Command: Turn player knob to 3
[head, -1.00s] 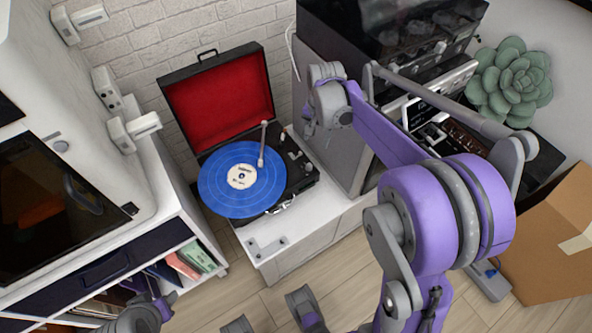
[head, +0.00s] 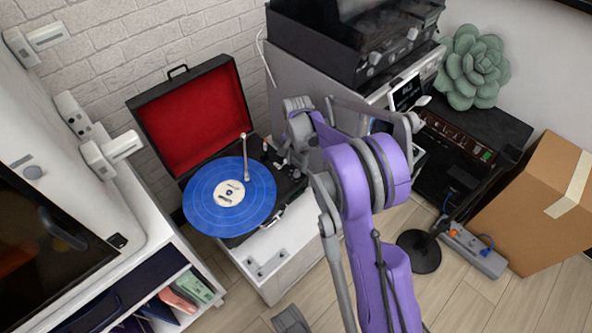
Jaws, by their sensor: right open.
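The record player (head: 240,240) stands open on a white cabinet, with a red-lined lid (head: 195,120), a blue record (head: 215,205) and a silver tonearm (head: 245,160). Its small controls lie along the right side of the deck. My right gripper (head: 280,160) is over that side, open and pointing down close to the controls. The player knob and its setting cannot be made out; the gripper and wrist cover part of that area. I cannot tell whether the fingers touch anything. A grey part of my body shows at the bottom edge; my left gripper is not clear.
A grey cabinet with dark equipment (head: 350,40) stands right behind my right wrist. A white machine (head: 60,150) and shelves of books (head: 180,295) are at left. A cardboard box (head: 530,210), power strip (head: 475,250) and green succulent (head: 472,68) are at right.

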